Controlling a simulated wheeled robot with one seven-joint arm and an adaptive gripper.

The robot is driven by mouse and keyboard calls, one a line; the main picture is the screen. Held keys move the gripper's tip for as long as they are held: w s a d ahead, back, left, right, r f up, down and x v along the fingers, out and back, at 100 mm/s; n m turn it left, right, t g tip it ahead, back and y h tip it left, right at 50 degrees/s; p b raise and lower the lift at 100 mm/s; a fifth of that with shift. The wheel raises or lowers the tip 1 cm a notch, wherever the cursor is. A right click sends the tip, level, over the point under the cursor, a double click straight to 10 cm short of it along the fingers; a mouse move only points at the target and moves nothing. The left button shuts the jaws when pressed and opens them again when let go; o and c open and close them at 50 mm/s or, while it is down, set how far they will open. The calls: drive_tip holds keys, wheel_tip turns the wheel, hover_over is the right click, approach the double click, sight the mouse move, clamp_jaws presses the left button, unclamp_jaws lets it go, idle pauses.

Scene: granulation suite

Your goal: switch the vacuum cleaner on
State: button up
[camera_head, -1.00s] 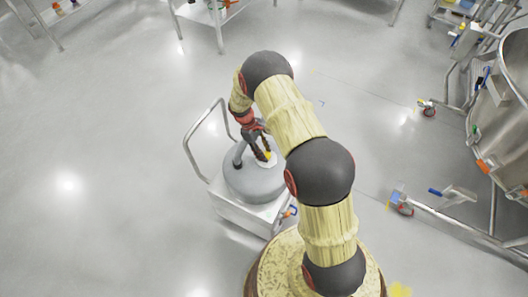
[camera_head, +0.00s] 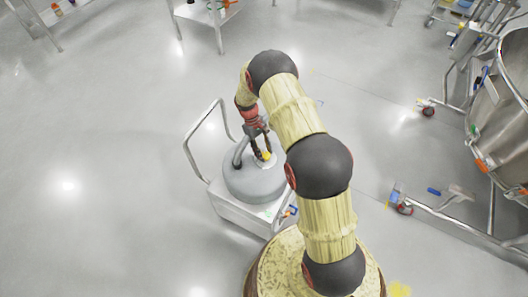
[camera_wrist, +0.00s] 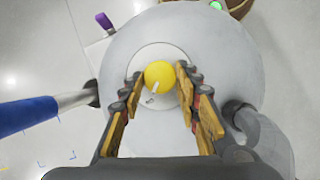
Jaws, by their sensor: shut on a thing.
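The vacuum cleaner (camera_head: 255,183) stands on the floor in front of me, with a round grey lid on a pale wheeled body. On its lid, a round yellow knob (camera_wrist: 159,73) with a white pointer line sits on a whitish disc (camera_wrist: 150,52). The pointer slants down and left in the wrist view, near a small dark mark on the disc. My gripper (camera_wrist: 157,82) comes down from above, with its fingers on both sides of the knob, shut on it. In the head view, my gripper (camera_head: 262,155) partly hides the knob.
A grey hose (camera_wrist: 255,130) bends out of the lid beside my gripper. A blue-gripped metal tube (camera_wrist: 30,113) reaches the lid's other side. The vacuum's metal push handle (camera_head: 190,150) rises at left. A large steel vessel (camera_head: 505,120) stands at right; the floor at left is clear.

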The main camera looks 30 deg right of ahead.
drive_tip(key=o, duration=1.1)
drive_tip(key=shift+o, duration=0.3)
drive_tip(key=v, duration=1.2)
drive_tip(key=shift+w, duration=0.15)
